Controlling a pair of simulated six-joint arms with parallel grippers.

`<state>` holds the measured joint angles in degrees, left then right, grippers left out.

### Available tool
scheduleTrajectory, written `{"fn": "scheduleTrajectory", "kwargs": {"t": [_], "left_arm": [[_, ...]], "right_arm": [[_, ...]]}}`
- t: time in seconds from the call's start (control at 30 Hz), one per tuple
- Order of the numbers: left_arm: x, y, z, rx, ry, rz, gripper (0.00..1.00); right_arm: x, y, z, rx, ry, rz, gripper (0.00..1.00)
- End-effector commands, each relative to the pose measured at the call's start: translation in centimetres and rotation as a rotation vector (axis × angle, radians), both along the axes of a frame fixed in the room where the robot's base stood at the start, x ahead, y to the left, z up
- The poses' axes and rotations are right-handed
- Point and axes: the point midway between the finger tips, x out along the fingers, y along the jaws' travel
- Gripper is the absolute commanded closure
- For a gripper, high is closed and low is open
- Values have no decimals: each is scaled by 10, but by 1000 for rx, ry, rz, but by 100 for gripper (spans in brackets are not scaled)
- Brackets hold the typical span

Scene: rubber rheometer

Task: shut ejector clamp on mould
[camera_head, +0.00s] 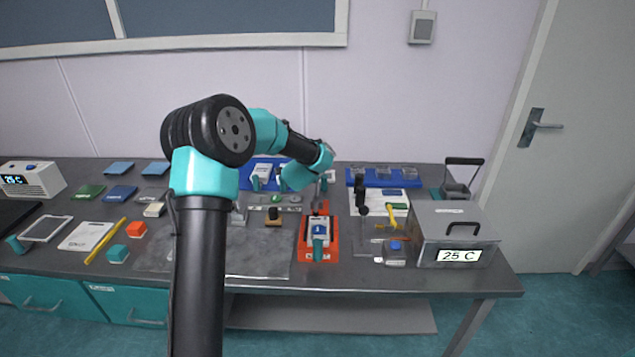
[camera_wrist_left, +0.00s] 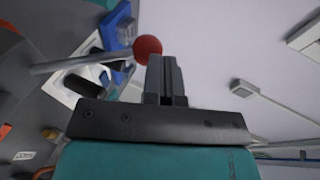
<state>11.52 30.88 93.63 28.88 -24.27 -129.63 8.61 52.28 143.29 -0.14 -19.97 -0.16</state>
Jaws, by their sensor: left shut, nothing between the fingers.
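My left arm reaches over the bench, and its gripper is mostly hidden behind my own wrist in the head view. In the left wrist view the left gripper (camera_wrist_left: 165,70) has its fingers together and empty. Close beside the fingertips is a red ball knob (camera_wrist_left: 147,47) on a grey metal lever (camera_wrist_left: 82,63); I cannot tell if they touch. In the head view an orange-red base (camera_head: 305,250) carries a grey-white device (camera_head: 319,229) with a teal handle (camera_head: 319,249) pointing to the front. I cannot tell which part is the ejector clamp. My right gripper is not in view.
A grey box marked 25 C (camera_head: 430,235) stands at the right. A blue tray with clear cups (camera_head: 382,181) is behind it. A door (camera_head: 575,130) is at the right.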

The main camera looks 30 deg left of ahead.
Motion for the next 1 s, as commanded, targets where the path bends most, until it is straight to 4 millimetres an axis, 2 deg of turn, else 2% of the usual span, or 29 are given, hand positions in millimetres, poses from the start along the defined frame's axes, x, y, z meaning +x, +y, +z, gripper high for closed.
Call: {"fn": "scheduleTrajectory", "kwargs": {"t": [0.4,1.0], "left_arm": [[18,10,-10,0,-1,0,100],[19,13,-11,2,-1,3,100]], "right_arm": [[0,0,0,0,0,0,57],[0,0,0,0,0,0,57]]}}
